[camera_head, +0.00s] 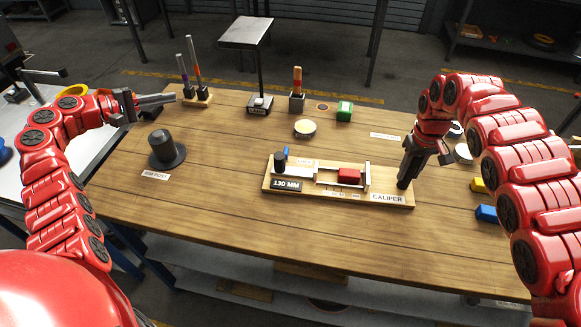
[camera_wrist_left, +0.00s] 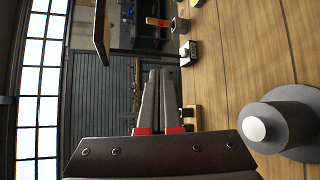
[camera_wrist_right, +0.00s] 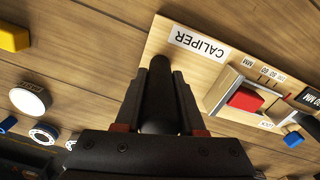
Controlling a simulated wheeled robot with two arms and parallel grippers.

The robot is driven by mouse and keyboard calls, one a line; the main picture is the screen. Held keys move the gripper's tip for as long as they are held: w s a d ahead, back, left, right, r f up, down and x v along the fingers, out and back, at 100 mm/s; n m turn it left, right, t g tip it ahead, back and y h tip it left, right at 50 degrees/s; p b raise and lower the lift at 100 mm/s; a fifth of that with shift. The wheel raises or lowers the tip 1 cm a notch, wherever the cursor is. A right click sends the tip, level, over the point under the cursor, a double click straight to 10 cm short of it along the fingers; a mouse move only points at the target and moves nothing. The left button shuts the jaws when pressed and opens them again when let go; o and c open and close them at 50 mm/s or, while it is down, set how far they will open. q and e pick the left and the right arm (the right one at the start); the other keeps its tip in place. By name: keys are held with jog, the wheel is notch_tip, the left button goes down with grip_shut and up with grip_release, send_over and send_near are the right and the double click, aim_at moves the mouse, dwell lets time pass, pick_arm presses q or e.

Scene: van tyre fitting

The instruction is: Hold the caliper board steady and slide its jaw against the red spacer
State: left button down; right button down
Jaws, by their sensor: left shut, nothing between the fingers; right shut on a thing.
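The caliper board (camera_head: 340,197) lies on the wooden table with its jaw assembly on top. The red spacer (camera_head: 350,175) sits between the jaws toward the board's right part; it also shows in the right wrist view (camera_wrist_right: 245,100). A black knob (camera_head: 279,162) and a blue tab (camera_head: 286,151) are at the board's left end. My right gripper (camera_head: 405,180) is shut on a black upright post (camera_wrist_right: 158,95) at the board's right end, by the CALIPER label.
A grey hat-shaped post (camera_head: 165,148) stands at the table's left. Blue (camera_head: 486,213) and yellow (camera_head: 479,185) blocks lie at the right. The front table is clear.

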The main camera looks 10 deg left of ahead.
pick_arm(q)
jog(key=s+d+f+g+h, duration=0.1)
jog(key=d+f, duration=0.3)
jog(key=d, duration=0.4)
jog(key=s+d+f+g+h, duration=0.1)
jog(key=d+f+g, duration=0.3)
jog(key=d, duration=0.4)
jog(key=d+f+n+g+h, duration=0.1)
jog(key=d+f, duration=0.3)
jog(key=d, duration=0.4)
jog(key=shift+s+f+g+h, duration=0.2)
jog(key=shift+s+g+h, duration=0.2)
jog(key=shift+g+h, duration=0.3)
jog(key=shift+d+f, duration=0.55)
jog(key=shift+f, duration=0.15)
